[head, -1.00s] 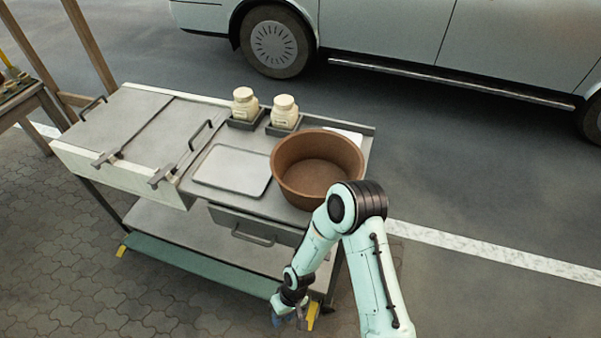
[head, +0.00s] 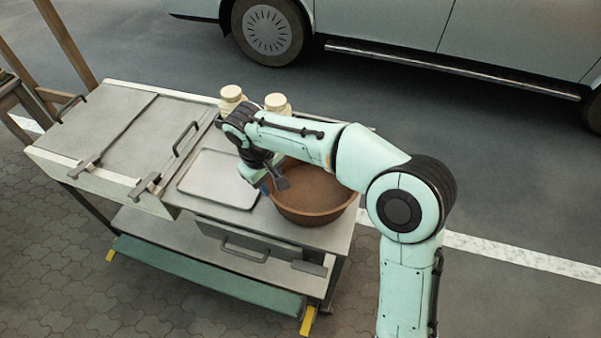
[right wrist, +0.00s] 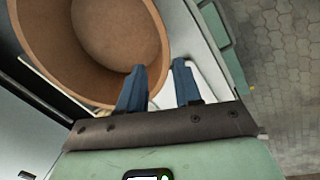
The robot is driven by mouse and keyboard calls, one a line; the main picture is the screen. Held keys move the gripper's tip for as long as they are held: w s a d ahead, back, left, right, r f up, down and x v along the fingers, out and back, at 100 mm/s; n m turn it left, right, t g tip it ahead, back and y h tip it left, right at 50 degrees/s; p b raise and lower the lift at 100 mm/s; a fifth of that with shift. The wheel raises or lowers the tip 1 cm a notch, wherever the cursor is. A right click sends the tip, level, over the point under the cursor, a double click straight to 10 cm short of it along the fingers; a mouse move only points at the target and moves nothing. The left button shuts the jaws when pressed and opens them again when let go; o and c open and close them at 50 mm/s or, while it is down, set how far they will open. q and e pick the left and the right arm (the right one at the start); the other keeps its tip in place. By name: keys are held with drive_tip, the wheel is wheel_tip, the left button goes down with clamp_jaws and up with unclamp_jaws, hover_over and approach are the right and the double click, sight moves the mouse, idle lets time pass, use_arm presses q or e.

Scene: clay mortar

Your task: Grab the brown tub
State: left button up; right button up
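The brown tub (head: 312,200) stands on the right part of the grey cart top, partly hidden behind my right arm in the head view. My right gripper (head: 271,183) is at the tub's left rim, pointing down. In the right wrist view the tub (right wrist: 95,50) fills the upper left. My left gripper is not in view.
A flat silver tray (head: 215,178) lies left of the tub. Two cream jars (head: 231,95) (head: 276,102) stand behind my arm. The cart's lidded box (head: 115,140) with handles is at left. A parked vehicle (head: 400,40) stands behind on the road.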

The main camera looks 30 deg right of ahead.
hover_over(282, 207)
drive_tip(key=a, duration=0.1)
drive_tip(key=f, duration=0.7)
drive_tip(key=shift+s+a+b, duration=0.15)
drive_tip(key=shift+s+b, duration=0.1)
drive_tip(key=shift+b, duration=0.15)
drive_tip(key=shift+w+d+f, duration=0.1)
drive_tip(key=shift+d+f, duration=0.1)
drive_tip(key=shift+f, duration=0.8)
drive_tip(key=shift+w+d+f, duration=0.1)
drive_tip(key=shift+d+f, duration=0.15)
drive_tip(key=shift+f, duration=0.75)
drive_tip(key=shift+w+d+f, duration=0.1)
drive_tip(key=shift+d+f, duration=0.1)
drive_tip(key=shift+f, duration=0.8)
drive_tip(key=shift+f, duration=0.1)
drive_tip(key=shift+c, duration=0.4)
clamp_jaws()
